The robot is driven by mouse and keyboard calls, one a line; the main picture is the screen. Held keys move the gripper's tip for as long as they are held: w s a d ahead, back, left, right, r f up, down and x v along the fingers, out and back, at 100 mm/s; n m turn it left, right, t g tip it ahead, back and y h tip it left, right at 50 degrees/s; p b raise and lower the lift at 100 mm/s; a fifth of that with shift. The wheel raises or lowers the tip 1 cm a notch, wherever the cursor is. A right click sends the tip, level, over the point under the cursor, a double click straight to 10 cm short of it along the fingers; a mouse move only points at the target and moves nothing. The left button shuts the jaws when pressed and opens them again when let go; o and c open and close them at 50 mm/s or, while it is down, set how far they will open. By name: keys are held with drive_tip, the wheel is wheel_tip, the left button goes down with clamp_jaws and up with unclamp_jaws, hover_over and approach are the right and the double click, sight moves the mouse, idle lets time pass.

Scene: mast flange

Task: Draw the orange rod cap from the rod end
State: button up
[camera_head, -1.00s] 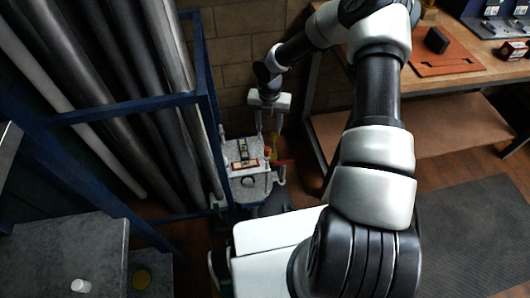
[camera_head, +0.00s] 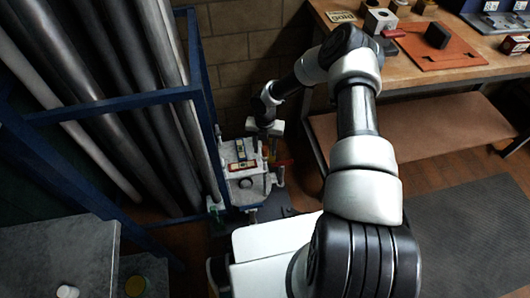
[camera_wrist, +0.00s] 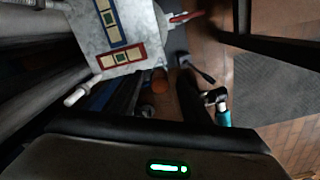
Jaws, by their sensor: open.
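The orange rod cap (camera_wrist: 159,81) shows in the wrist view as a small rounded orange end just below the grey block, in the middle of the picture. A darker reddish-brown end (camera_wrist: 147,109) sits just below it; I cannot tell whether it belongs to the same rod. My gripper (camera_head: 265,146) is open and points down over the right side of the grey block in the head view. Its housing hides much of the area there, so the cap is hard to make out. The fingertips are not clear in the wrist view.
The grey block (camera_head: 246,191) carries blue-edged and red-edged plates and stands beside a blue rack (camera_head: 203,120) of long pipes. A red handle (camera_head: 283,163) sticks out right of the block. A wooden workbench (camera_head: 460,72) stands at right. A dark mat (camera_head: 465,235) covers floor.

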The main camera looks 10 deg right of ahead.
drive_tip(key=shift+f, duration=0.15)
clamp_jaws()
wheel_tip(320, 180, up, 10)
drive_tip(key=shift+f+p, duration=0.1)
drive_tip(key=shift+p, duration=1.15)
wheel_tip(320, 180, up, 13)
drive_tip(key=m, duration=1.5)
hover_over(265, 148)
drive_tip(key=d, duration=0.1)
wheel_tip(265, 148, up, 13)
drive_tip(key=s+a+m, duration=0.1)
drive_tip(key=s+m, duration=0.1)
drive_tip(key=m, duration=1.5)
drive_tip(key=s+r+p, duration=0.4)
drive_tip(key=r+p, duration=0.4)
drive_tip(key=p, duration=0.2)
drive_tip(key=s+r+p, duration=0.5)
drive_tip(key=r+p, duration=0.3)
drive_tip(key=p, duration=0.2)
drive_tip(key=shift+n, duration=0.3)
